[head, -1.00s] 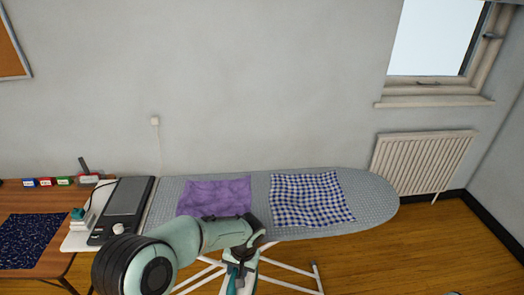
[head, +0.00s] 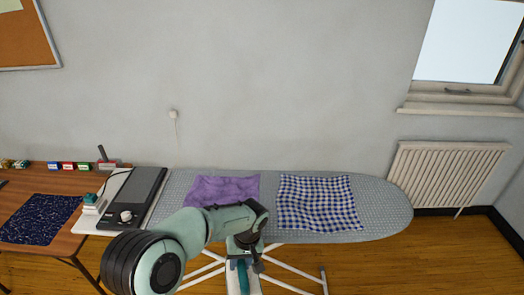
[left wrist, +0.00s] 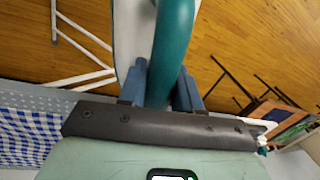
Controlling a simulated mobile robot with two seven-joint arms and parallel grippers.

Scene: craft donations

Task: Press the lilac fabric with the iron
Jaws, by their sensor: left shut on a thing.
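The lilac fabric (head: 226,189) lies on the left half of the ironing board (head: 388,215), with uneven, rumpled-looking edges; my left arm covers a little of its lower edge. My left gripper (head: 242,264) is in front of the board's near edge, below the fabric in the head view. It is shut on the teal handle of the iron (head: 243,281). In the left wrist view the fingers (left wrist: 162,85) close around the handle, and the iron's white body (left wrist: 129,25) shows beside it above the wooden floor. My right gripper is not in view.
A blue checked cloth (head: 318,204) lies right of the lilac fabric on the board. A dark grey device with a knob (head: 137,196) stands at the board's left end. A wooden table (head: 30,177) with a dark cloth (head: 40,219) stands at left. A radiator (head: 447,175) is at right.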

